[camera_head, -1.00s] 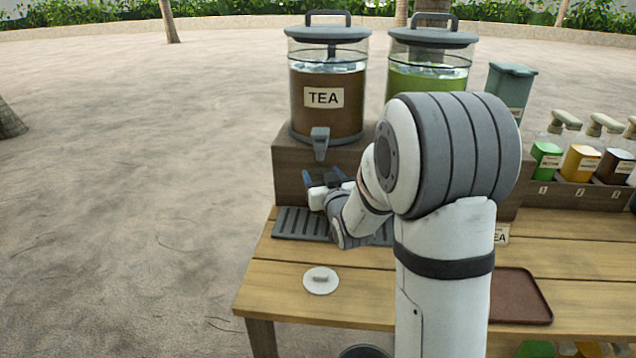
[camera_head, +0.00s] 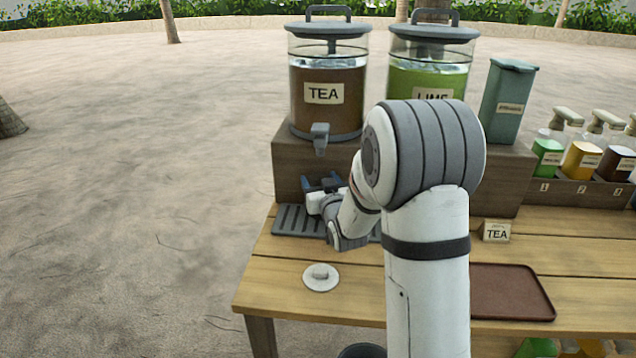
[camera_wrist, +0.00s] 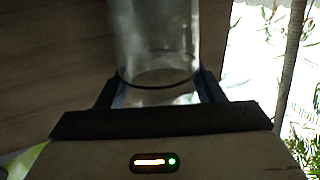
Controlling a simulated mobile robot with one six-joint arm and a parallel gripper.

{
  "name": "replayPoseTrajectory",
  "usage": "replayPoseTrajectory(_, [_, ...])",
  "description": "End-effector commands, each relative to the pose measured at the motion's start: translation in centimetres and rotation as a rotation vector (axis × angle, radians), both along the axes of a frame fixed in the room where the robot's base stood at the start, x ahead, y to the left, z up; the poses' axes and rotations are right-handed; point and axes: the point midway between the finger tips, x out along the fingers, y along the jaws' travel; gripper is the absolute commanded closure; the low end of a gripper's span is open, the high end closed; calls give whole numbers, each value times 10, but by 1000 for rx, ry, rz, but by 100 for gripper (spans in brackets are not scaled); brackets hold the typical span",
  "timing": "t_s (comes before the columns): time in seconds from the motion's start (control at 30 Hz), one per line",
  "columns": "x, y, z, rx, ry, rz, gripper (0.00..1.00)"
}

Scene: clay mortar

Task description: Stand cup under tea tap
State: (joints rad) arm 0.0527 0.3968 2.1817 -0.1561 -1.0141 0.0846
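The tea dispenser (camera_head: 326,110) stands on a wooden riser, with its grey tap (camera_head: 320,137) facing front. My gripper (camera_head: 321,183) is below the tap, above the dark slatted drip tray (camera_head: 290,222). In the wrist view a clear cup (camera_wrist: 160,45) lies between the two fingers of my gripper (camera_wrist: 160,88), which meet its sides. The cup looks empty. I cannot make out the cup in the head view, so its height above the tray is unclear.
A lime dispenser (camera_head: 428,75) and a teal bin (camera_head: 508,100) stand to the right. A white lid-like disc (camera_head: 320,277) lies on the table front. A TEA card (camera_head: 496,232), brown tray (camera_head: 510,293) and pump bottles (camera_head: 582,160) are further right.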

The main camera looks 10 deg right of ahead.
Motion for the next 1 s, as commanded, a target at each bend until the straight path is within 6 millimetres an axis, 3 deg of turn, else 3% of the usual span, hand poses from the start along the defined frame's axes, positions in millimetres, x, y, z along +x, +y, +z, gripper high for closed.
replayPoseTrajectory(0.27, [0, 0, 0, 0, 1, -1, 17])
replayPoseTrajectory(0.67, [-2, -1, 6, 0, 2, -1, 17])
replayPoseTrajectory(1.0, [-76, -7, 4, 0, 1, -2, 17])
